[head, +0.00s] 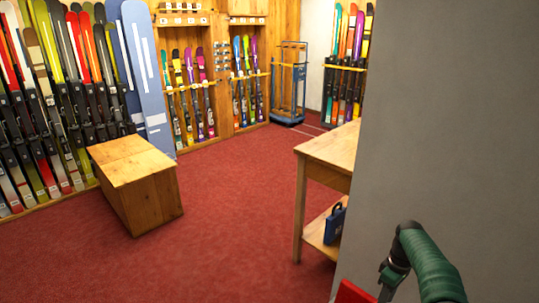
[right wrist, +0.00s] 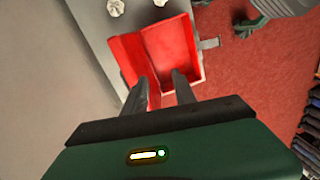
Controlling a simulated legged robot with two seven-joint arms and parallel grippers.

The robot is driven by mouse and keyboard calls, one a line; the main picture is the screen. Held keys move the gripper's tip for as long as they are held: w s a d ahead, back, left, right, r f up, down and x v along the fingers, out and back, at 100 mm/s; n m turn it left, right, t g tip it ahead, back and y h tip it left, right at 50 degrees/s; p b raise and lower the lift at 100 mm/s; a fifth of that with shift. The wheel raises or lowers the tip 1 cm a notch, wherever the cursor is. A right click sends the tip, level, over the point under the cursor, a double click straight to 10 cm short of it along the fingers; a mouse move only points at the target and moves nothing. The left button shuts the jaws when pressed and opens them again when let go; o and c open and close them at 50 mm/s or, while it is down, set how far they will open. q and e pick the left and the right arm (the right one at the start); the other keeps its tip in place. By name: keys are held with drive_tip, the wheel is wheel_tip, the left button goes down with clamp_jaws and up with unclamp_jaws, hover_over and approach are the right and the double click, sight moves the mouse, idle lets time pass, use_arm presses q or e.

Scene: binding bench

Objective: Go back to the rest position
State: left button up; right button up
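My right gripper (right wrist: 167,88) shows in the right wrist view. I cannot tell whether a fingertip touches the box. In the head view my green right arm comes in at the lower right, and its gripper is not clearly visible there. A red piece (head: 352,293) shows at the bottom edge beside that arm. My left gripper is not seen in the head view.
A grey wall (head: 450,110) stands close on the right. A wooden table (head: 333,146) with a blue case (head: 334,224) on its lower shelf stands beside it. A wooden bench (head: 133,175) and ski racks are at the left and back. The red carpet (head: 235,215) between is clear.

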drive_tip(key=s+a+m+t+b, duration=0.1)
drive_tip(key=s+a+m+b, duration=0.1)
drive_tip(key=a, duration=0.4)
drive_tip(key=s+a+f+m+t+h+b, duration=0.1)
drive_tip(key=s+a+f+m+t+b, duration=0.3)
drive_tip(key=s, duration=0.9)
drive_tip(key=s+a+r+m+g+b, duration=0.15)
drive_tip(key=s+a, duration=0.45)
drive_tip(key=s, duration=0.6)
drive_tip(key=w+p+v, duration=0.2)
drive_tip(key=p+v, duration=0.9)
drive_tip(key=p, duration=0.1)
drive_tip(key=w+r+p+v, duration=0.1)
drive_tip(key=w+p+v, duration=0.1)
drive_tip(key=p+v, duration=1)
drive_tip(key=shift+w+r+p, duration=0.2)
drive_tip(key=shift+w+p, duration=0.15)
drive_tip(key=shift+w, duration=0.2)
